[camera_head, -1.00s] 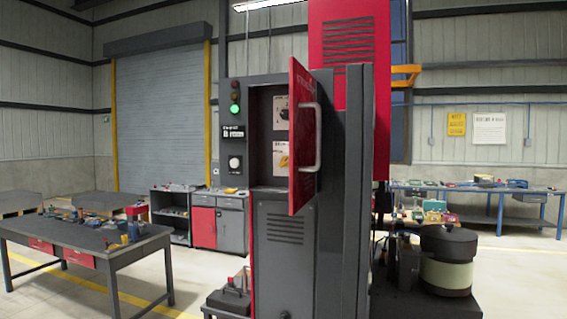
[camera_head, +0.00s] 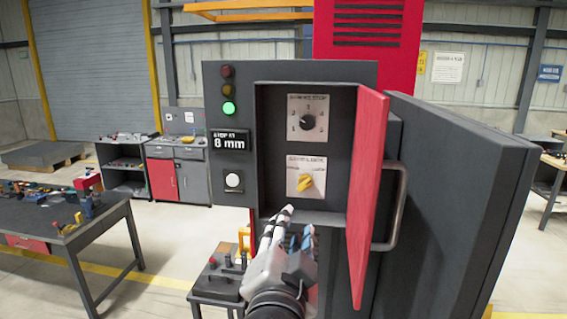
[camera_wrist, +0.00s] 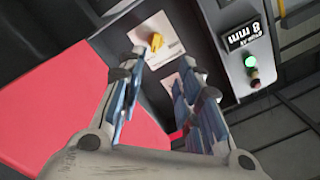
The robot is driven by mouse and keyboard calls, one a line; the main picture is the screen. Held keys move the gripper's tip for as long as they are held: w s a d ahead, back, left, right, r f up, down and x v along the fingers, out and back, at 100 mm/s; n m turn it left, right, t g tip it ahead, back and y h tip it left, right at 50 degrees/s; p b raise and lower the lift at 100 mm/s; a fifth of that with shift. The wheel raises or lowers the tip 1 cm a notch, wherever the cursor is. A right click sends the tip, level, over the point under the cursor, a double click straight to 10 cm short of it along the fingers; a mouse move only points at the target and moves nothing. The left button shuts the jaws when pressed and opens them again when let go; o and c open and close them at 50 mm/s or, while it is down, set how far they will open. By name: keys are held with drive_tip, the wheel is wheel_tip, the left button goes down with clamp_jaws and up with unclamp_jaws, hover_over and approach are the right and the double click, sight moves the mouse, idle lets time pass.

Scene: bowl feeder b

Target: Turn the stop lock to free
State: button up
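The stop lock looks to be the yellow knob (camera_head: 306,182) on the lower white plate inside the open control box. Its grip is tilted, and the small print around it is too blurred to read surely. My gripper (camera_head: 296,219) is just below and in front of that plate, pointing into the box. In the wrist view my gripper (camera_wrist: 158,74) has its two blue-padded fingers spread apart with nothing between them. The yellow knob (camera_wrist: 155,42) shows beyond the fingertips, nearer the left finger, and is not touched.
A black dial (camera_head: 307,121) sits on the plate above. Left of the opening are a green lamp (camera_head: 228,108), an 8 mm display (camera_head: 229,142) and a white button (camera_head: 233,180).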

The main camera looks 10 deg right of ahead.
sight(305, 185)
drive_tip(key=shift+h, duration=0.3)
drive_tip(key=x, duration=0.5)
drive_tip(key=p+x, duration=0.1)
drive_tip(key=x, duration=0.5)
drive_tip(key=d+x, duration=0.1)
drive_tip(key=x, duration=0.5)
drive_tip(key=shift+s+r, duration=0.1)
drive_tip(key=shift+r, duration=0.1)
drive_tip(key=shift+c, duration=0.4)
drive_tip(key=c, duration=0.6)
